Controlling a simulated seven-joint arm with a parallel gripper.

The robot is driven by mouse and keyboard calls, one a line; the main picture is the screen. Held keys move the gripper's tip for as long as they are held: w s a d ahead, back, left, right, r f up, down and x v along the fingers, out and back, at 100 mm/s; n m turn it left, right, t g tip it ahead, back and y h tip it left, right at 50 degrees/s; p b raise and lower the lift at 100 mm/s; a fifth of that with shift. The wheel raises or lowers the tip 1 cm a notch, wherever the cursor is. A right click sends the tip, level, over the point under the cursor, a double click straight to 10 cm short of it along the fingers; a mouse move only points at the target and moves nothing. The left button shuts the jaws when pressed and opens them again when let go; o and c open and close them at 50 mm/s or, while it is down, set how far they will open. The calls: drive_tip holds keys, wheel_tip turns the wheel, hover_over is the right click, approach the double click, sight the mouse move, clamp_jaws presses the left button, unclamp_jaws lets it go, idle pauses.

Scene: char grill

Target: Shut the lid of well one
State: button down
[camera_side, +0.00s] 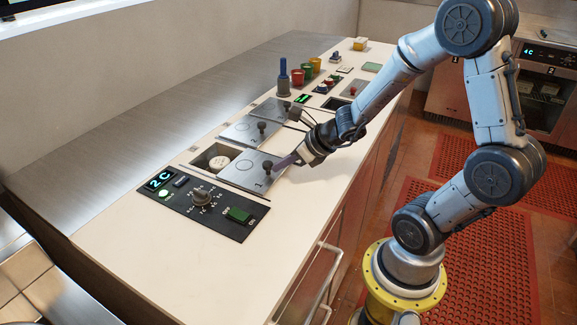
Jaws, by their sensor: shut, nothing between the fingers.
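The grey metal lid of well one (243,174), marked "1" with a dark knob (267,167), lies flat on the white counter. It sits to the right of an uncovered opening of well one (203,153), where a pale round item (219,162) shows inside. My gripper (281,163) is shut and empty, its tips just right of the knob. I cannot tell whether the tips touch the knob.
Other lids (240,131) with dark knobs lie behind. A black control panel (178,207) with a "2C" display, dial and green button is in front. Coloured cups (298,77) and a blue-handled tool (283,76) stand farther back. The counter's front left is clear.

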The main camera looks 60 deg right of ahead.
approach(242, 164)
drive_tip(key=w, duration=0.2)
drive_tip(key=w+f, duration=0.1)
drive_tip(key=w, duration=0.2)
drive_tip(key=w+f, duration=0.1)
drive_tip(key=w, duration=0.1)
drive_tip(key=shift+w+f, duration=0.2)
drive_tip(key=shift+s, duration=0.15)
